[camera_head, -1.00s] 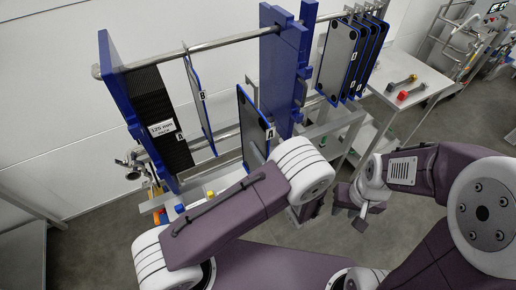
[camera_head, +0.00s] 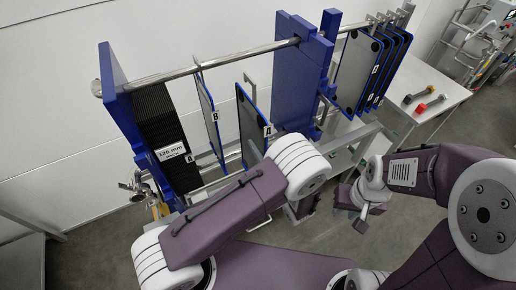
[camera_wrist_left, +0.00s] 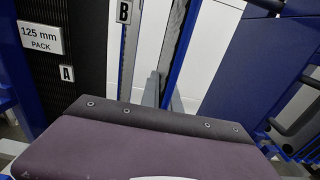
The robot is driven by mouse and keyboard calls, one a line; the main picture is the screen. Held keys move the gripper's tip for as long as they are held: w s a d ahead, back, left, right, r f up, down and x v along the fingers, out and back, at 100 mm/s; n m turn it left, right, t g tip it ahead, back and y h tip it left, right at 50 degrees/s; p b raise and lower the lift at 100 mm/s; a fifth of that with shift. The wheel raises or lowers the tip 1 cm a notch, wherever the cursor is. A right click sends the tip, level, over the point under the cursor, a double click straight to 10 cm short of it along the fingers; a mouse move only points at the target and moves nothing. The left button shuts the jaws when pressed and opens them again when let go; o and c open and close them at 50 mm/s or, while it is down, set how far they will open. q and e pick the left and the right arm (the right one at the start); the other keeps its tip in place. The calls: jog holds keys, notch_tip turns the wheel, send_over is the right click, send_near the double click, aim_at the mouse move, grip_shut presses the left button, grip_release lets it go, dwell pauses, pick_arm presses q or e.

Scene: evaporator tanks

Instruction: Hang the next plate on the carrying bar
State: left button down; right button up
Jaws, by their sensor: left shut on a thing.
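The carrying bar (camera_head: 165,76) runs from the blue end plate on the left to the blue post. A thin plate marked B (camera_head: 206,100) hangs from it, and it also shows in the left wrist view (camera_wrist_left: 129,55). A blue-edged grey plate marked A (camera_head: 253,120) is upright just below the bar, right of plate B. Its top hook is near the bar; I cannot tell whether they touch. My left gripper is shut on plate A, its jaws mostly hidden behind my wrist in the head view; they show in the wrist view (camera_wrist_left: 165,95). My right gripper (camera_head: 360,212) is away from the plates, its opening unclear.
A dark pack of plates (camera_head: 165,125) with a 125 mm label stands by the blue end plate (camera_head: 118,90). A blue post (camera_head: 297,85) is right of plate A. Several spare plates (camera_head: 357,65) hang further right. A table (camera_head: 450,100) holds two tools.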

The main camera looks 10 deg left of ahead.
aim_at(239, 120)
pick_arm(q)
jog(key=x, duration=0.6)
jog(key=shift+r, duration=0.15)
jog(key=shift+b+x, duration=0.35)
jog(key=shift+x, duration=0.75)
jog(key=shift+b+x, duration=0.45)
jog(key=shift+x, duration=1.95)
jog(key=shift+w+a+f+b, duration=0.25)
jog(key=shift+w+a+b, duration=0.25)
jog(key=shift+w, duration=0.15)
jog(key=shift+w+a+f+b, duration=0.25)
jog(key=shift+w+a+b, duration=0.3)
jog(key=shift+w, duration=0.1)
jog(key=shift+w+a+f+b, duration=0.3)
jog(key=shift+w+a+b, duration=0.2)
jog(key=shift+w, duration=0.15)
pick_arm(e)
jog(key=shift+s+d+f, duration=0.15)
jog(key=shift+f, duration=2.2)
